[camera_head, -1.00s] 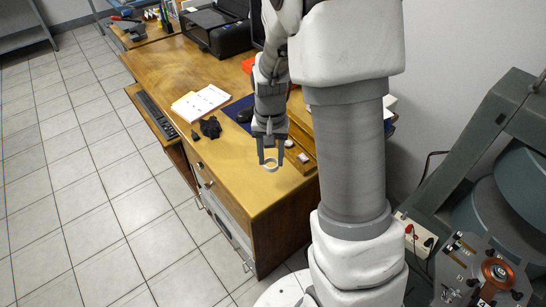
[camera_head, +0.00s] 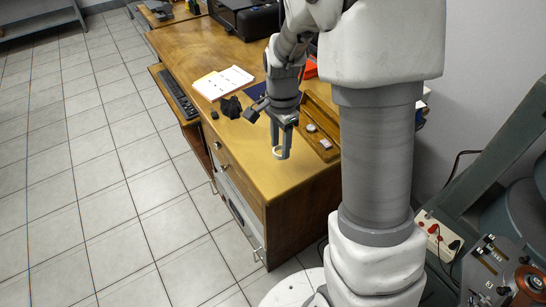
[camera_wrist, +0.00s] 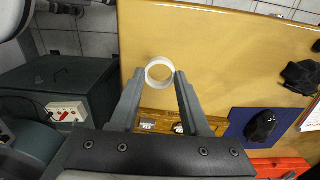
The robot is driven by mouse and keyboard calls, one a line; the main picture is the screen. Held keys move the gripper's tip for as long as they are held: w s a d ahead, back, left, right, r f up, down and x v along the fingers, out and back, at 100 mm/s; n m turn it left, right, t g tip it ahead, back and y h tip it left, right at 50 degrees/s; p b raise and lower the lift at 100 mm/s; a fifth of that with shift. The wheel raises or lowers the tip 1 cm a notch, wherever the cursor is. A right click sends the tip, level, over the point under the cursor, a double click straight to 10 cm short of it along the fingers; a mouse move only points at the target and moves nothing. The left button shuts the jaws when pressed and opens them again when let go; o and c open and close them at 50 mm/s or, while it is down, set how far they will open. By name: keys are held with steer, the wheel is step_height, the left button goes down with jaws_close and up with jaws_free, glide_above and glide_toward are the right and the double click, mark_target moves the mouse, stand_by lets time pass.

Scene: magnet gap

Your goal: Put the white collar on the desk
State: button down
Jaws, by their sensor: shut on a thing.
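The white collar (camera_wrist: 159,85) is a short, open ring. It sits between the two fingertips of my gripper (camera_wrist: 160,78) in the wrist view, with wood showing through its hole. In the head view my gripper (camera_head: 281,156) points down over the near end of the wooden desk (camera_head: 245,172), shut on the collar (camera_head: 276,154). The fingers partly hide the collar there. The collar is close to the desk top; I cannot tell whether it touches.
A wooden tray (camera_head: 318,128) with small items lies right of my gripper. A black crumpled thing (camera_head: 231,107), papers (camera_head: 222,82) and a printer (camera_head: 248,14) are farther back. The desk top left of my gripper is bare, up to its edge.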

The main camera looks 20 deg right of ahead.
steer(key=shift+w+a+f, duration=0.65)
steer(key=shift+a+f, duration=0.15)
steer(key=shift+a, duration=0.2)
steer(key=shift+f+b, duration=0.8)
steer(key=shift+f, duration=1.05)
steer(key=shift+f, duration=0.2)
steer(key=shift+c, duration=1.9)
jaws_free()
